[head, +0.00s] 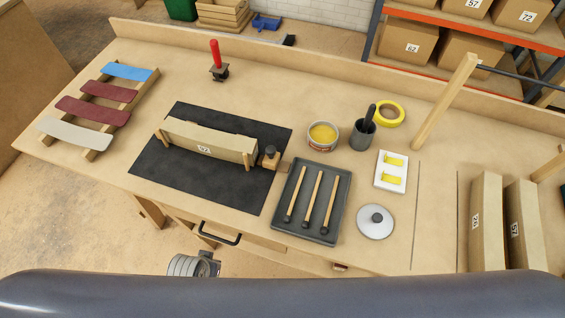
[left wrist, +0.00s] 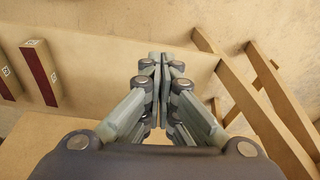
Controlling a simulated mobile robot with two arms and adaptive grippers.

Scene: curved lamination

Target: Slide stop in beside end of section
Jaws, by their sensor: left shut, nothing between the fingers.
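The section, a pale curved laminated beam with a number label (head: 207,148), sits on the black mat (head: 235,187), with short wooden pegs at its ends. The stop, seemingly the small wooden block with a dark knob (head: 270,158), stands at the section's right end, near the mat's right edge. I cannot tell whether it touches the section. My left gripper (left wrist: 158,62) is shut and empty in the left wrist view, away from the stop and section. My right gripper is not in view.
A grey tray with several brushes (head: 312,203) lies right of the mat. An open tin (head: 323,135), a dark pot (head: 363,132) and a red-handled tool (head: 217,60) stand behind. A rack of coloured curved strips (head: 98,110) is at left. The bench in front of the mat is narrow.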

